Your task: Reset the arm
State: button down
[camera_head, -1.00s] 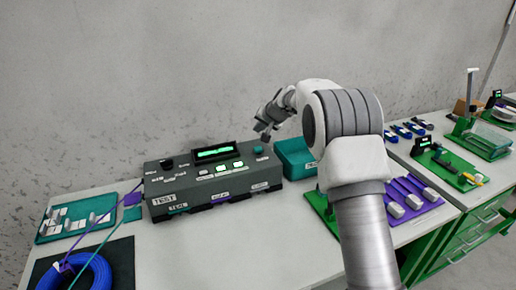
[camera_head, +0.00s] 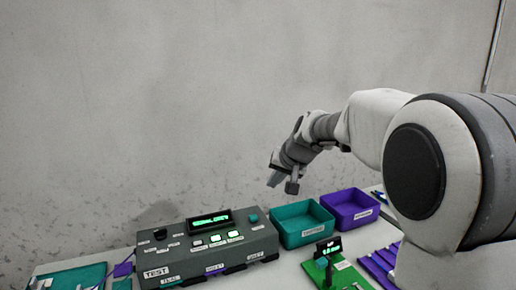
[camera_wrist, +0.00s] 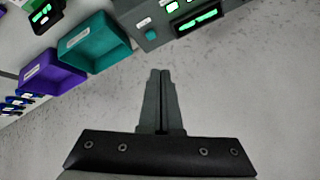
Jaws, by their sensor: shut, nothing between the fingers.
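My arm (camera_head: 375,130) reaches in from the right of the head view and bends down at the wrist. My gripper (camera_head: 273,181) hangs in the air near the wall, above the back of the table, behind the gap between the test box and the teal bin. In the wrist view my gripper (camera_wrist: 162,73) is shut, its two fingers together with nothing between them. It touches nothing that I can see.
A dark grey test box (camera_head: 170,262) with a lit green display stands at the front left. A teal bin (camera_head: 290,240) and a purple bin (camera_head: 345,222) stand to its right. A green stand (camera_head: 345,275) with a small display is in front. The wall is behind.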

jog(key=s+d+r+n+h+p, duration=0.1)
jog(key=s+d+r, duration=0.15)
jog(key=s, duration=0.65)
jog(key=s+d+r+p, duration=0.1)
jog(key=s+d+r, duration=0.15)
jog(key=s, duration=0.65)
jog(key=s+d+f+h, duration=0.1)
jog(key=s+d+f, duration=0.1)
jog(key=s, duration=0.6)
jog(key=s+d+f+g+h+p, duration=0.1)
jog(key=s+d, duration=0.1)
jog(key=s, duration=0.7)
jog(key=shift+s+d+f+n+g+h, duration=0.3)
jog(key=shift+d+f+n, duration=0.1)
jog(key=shift+a, duration=0.2)
